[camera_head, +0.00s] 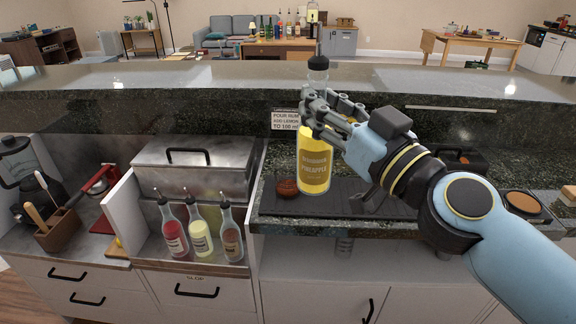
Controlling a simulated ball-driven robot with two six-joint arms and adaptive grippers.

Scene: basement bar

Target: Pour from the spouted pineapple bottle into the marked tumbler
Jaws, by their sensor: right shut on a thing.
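The pineapple bottle (313,165) is yellow with a pineapple label. It stands about upright over the dark bar mat (375,203); I cannot tell whether its base touches the mat. My right gripper (318,112) is shut around its upper part, and the dark-collared neck and spout (318,66) rise above the fingers. I cannot make out the marked tumbler; the bottle, gripper and arm cover part of the mat. My left gripper is out of view.
A small brown round thing (287,188) lies left of the bottle. A printed card (285,120) stands behind it. Several spouted bottles (200,238) stand in a rack at left, before a steel box (192,165). A raised stone ledge (200,85) runs behind.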

